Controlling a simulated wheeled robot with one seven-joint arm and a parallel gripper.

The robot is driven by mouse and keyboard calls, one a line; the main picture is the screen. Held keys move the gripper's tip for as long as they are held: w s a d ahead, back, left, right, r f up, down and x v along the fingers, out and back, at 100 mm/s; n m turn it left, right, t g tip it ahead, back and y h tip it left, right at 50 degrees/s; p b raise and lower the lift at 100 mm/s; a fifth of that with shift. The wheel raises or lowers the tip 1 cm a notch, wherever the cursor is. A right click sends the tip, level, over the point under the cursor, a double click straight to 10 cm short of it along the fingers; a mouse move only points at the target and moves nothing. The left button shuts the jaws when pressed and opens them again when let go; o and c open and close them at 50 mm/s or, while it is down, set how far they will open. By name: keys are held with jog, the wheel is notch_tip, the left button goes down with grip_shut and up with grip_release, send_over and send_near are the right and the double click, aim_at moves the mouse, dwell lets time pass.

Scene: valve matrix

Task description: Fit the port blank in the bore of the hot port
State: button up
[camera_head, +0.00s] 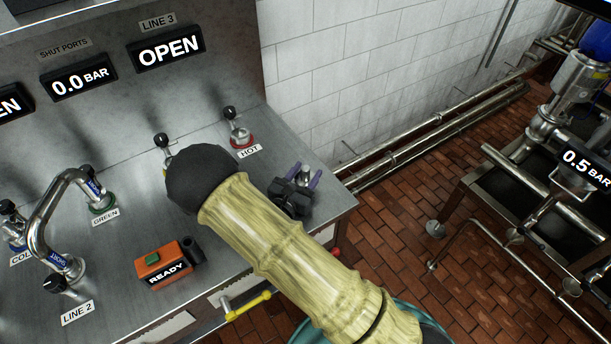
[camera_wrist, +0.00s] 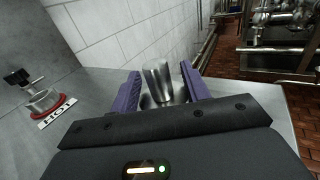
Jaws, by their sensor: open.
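The port blank (camera_wrist: 158,82), a bright metal cylinder, stands on the steel deck between the two purple fingers of my gripper (camera_wrist: 162,92) in the wrist view. A gap shows beside it, and its lower part is partly hidden by my gripper. In the head view my open gripper (camera_head: 302,176) is low over the deck's right end, with the blank (camera_head: 305,173) between the fingers. The hot port (camera_head: 240,135) has a red ring, a black-knobbed handle and a HOT label, left of and behind my gripper. It also shows at the left of the wrist view (camera_wrist: 44,99).
A green-ringed port (camera_head: 102,203), a bent pipe (camera_head: 43,215) and an orange READY box (camera_head: 166,264) are further left on the deck. A tiled wall (camera_head: 345,75) rises behind. The deck's right edge is close to my gripper.

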aim_at(306, 168)
dwell(0.5)
grip_shut()
jog(key=shift+r, duration=0.15)
notch_tip(306, 168, up, 10)
jog(key=shift+f, duration=0.15)
dwell(0.4)
jog(key=shift+d, duration=0.15)
dwell(0.4)
